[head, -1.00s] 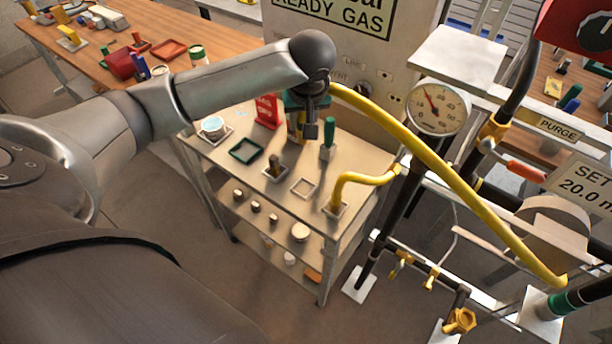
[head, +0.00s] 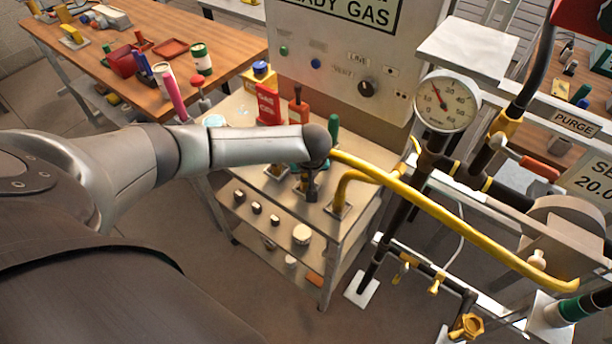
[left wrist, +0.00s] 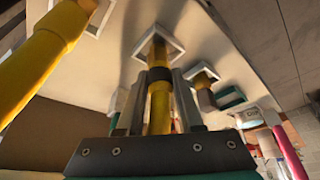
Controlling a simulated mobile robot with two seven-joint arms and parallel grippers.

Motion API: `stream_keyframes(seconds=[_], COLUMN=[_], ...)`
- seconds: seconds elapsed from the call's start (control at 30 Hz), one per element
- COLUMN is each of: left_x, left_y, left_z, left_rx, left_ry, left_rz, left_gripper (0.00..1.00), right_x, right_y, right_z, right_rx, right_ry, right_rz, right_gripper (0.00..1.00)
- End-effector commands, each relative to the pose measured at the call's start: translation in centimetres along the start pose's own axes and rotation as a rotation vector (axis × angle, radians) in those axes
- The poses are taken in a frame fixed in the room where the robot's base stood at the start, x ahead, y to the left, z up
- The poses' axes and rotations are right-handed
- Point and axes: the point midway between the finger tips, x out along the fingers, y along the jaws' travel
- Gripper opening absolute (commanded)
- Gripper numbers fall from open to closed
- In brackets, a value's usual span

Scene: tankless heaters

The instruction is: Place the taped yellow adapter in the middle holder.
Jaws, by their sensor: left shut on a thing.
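My left gripper (head: 310,188) is low over the small cart top in the head view, pointing down. In the left wrist view its fingers (left wrist: 157,82) are shut on the yellow adapter (left wrist: 159,112), which has a black tape band. The adapter's far end lines up with the opening of the middle holder (left wrist: 142,52), a pale square frame; I cannot tell if it is fully seated. In the head view my gripper mostly hides adapter and holder. My right gripper is not in view.
A pressure gauge (head: 446,102) stands right of the cart. A red stand (head: 268,104) and a green-handled tool (head: 333,128) are behind my gripper. Small parts lie on the lower shelf (head: 255,225).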

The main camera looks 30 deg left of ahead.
Motion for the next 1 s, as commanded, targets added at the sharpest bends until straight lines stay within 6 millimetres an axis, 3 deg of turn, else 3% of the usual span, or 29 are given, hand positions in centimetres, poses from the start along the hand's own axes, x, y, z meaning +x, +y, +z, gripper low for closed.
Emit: stream_keyframes(seconds=[0.43, 0.47, 0.5, 0.7, 1.0], left_x=[0.7, 0.69, 0.66, 0.65, 0.43], left_y=[0.06, 0.05, 0.05, 0.03, 0.01], left_z=[0.27, 0.27, 0.25, 0.24, 0.1], left_rx=[-0.001, 0.0, 0.0, 0.0, 0.0], left_ry=[0.0, 0.0, 0.0, 0.001, 0.002], left_rz=[0.001, 0.001, 0.001, 0.001, 0.001], left_gripper=[0.0, 0.38, 0.42, 0.65, 0.65], right_x=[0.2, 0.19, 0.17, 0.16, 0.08], right_y=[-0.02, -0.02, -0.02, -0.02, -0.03], right_z=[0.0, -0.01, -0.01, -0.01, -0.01], right_rx=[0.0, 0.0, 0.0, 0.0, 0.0], right_ry=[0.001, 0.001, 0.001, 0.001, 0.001], right_rz=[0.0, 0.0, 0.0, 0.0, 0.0], right_gripper=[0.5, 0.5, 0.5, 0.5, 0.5])
